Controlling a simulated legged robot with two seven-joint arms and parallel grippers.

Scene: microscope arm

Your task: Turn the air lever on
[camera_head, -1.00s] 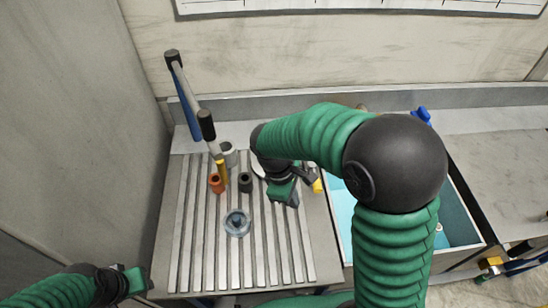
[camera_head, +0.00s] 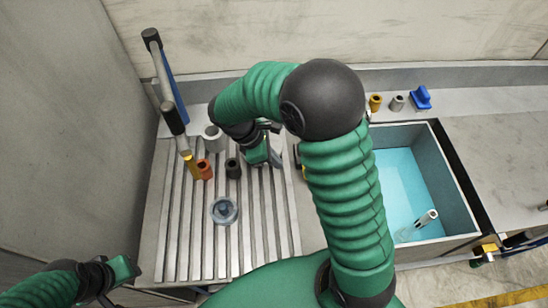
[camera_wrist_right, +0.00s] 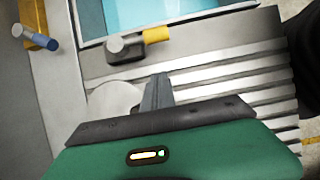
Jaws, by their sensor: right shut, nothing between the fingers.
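My right gripper (camera_head: 275,160) hangs over the back right of the ribbed drainboard, partly behind my own arm. Its dark fingers (camera_wrist_right: 157,90) are shut and empty in the right wrist view. There, a grey lever with a yellow end (camera_wrist_right: 135,42) lies by the sink edge, ahead of the fingertips and apart from them. A blue handle on a yellow fitting (camera_wrist_right: 38,40) shows at the upper left. I cannot tell which is the air lever. My left gripper (camera_head: 122,282) is low at the left, its fingers unclear.
The sink (camera_head: 455,190) holds blue water. A blue holder (camera_head: 420,97) stands behind it. A wall is at left.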

